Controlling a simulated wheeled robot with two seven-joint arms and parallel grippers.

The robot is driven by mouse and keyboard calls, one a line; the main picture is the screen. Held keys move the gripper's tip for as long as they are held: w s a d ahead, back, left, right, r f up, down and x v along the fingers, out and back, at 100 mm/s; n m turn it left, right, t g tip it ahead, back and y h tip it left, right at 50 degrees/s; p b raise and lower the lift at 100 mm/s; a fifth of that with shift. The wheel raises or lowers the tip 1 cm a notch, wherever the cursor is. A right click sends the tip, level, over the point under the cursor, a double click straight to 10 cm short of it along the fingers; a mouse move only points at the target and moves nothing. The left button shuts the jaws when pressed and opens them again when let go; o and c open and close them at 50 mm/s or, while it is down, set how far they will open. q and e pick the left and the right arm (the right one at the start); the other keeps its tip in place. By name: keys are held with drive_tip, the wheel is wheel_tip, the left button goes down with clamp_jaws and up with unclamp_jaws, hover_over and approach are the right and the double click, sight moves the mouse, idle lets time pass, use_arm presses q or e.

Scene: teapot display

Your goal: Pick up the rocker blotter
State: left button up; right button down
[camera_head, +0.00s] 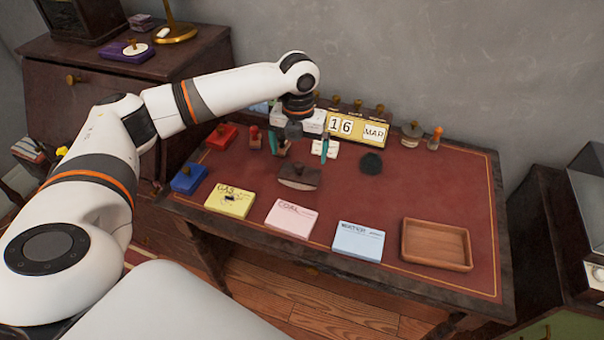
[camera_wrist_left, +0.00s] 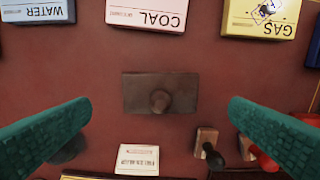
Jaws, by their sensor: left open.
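The rocker blotter (camera_head: 299,177) is a dark brown block with a round knob on top. It sits on the red desk top (camera_head: 400,195), behind the pink COAL pad (camera_head: 291,218). My left gripper (camera_head: 299,146) is open and empty, with teal fingers spread wide, above the desk just behind the blotter in the head view. In the left wrist view the blotter (camera_wrist_left: 160,93) lies centred between the two fingers, its knob in full view, and neither finger touches it. My right gripper is not in view.
A yellow GAS pad (camera_head: 229,200), a blue WATER pad (camera_head: 358,241) and a wooden tray (camera_head: 436,244) line the front edge. A calendar (camera_head: 357,129) and stamps stand at the back. A small white card (camera_wrist_left: 137,159) and a wooden block (camera_wrist_left: 207,143) lie near the fingers.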

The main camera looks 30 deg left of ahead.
sight(300, 162)
use_arm(q)
wheel_tip(300, 162, down, 3)
drive_tip(key=shift+r, duration=0.2)
drive_tip(key=shift+w+f, duration=0.15)
drive_tip(key=shift+f, duration=0.45)
wheel_tip(300, 162, down, 4)
drive_tip(key=shift+w+a+r, duration=0.15)
drive_tip(key=shift+r, duration=0.05)
drive_tip(key=shift+f, duration=0.5)
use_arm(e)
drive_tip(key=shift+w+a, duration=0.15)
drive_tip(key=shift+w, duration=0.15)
use_arm(q)
drive_tip(key=shift+r, duration=0.1)
drive_tip(key=c, duration=0.8)
wheel_tip(300, 162, up, 10)
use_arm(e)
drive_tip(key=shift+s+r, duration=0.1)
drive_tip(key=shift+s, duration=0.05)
